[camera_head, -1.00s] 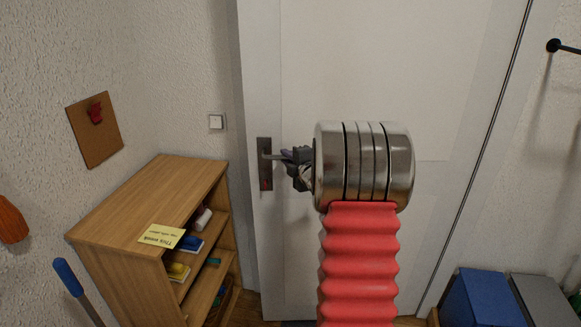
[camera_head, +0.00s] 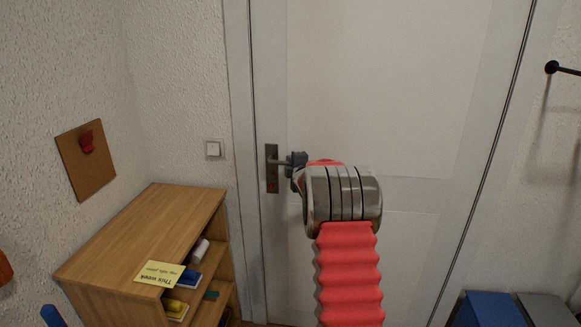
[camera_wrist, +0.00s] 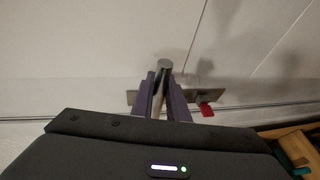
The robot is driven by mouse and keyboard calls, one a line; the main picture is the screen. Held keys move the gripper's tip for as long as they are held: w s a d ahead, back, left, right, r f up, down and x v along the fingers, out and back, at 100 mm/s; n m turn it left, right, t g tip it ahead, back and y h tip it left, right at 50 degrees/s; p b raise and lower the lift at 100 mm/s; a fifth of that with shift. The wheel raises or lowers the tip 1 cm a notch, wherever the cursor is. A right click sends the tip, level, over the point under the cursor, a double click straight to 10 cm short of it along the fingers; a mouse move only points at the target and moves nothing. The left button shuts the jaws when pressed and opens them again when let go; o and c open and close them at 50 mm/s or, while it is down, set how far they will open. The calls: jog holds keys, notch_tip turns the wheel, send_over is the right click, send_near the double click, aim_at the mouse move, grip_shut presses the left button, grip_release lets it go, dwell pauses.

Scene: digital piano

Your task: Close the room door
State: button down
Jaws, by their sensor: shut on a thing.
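The white room door (camera_head: 370,120) fills the middle of the head view. It sits in or very near its frame at the left edge; I cannot tell whether it is latched. Its lever handle (camera_head: 280,162) is on a dark plate (camera_head: 271,180) at the door's left side. My gripper (camera_head: 297,160) is at the handle, partly hidden by my arm. In the wrist view the two fingers of my gripper (camera_wrist: 163,98) are on either side of the handle bar (camera_wrist: 164,66) and shut on it. The handle plate (camera_wrist: 207,97) shows behind, with a red tag or mark (camera_wrist: 207,110).
A wooden shelf (camera_head: 150,225) with a yellow note (camera_head: 160,273) stands left of the door. Blue (camera_head: 488,310) and grey (camera_head: 540,308) boxes stand at lower right.

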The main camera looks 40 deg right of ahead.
jog(key=shift+r, duration=0.1)
jog(key=c, duration=1.7)
grip_release()
jog(key=shift+w+a, duration=0.1)
jog(key=shift+w, duration=0.15)
jog(key=shift+c, duration=0.2)
jog(key=shift+s+a, duration=0.1)
jog(key=v, duration=1.3)
jog(key=shift+s, duration=0.3)
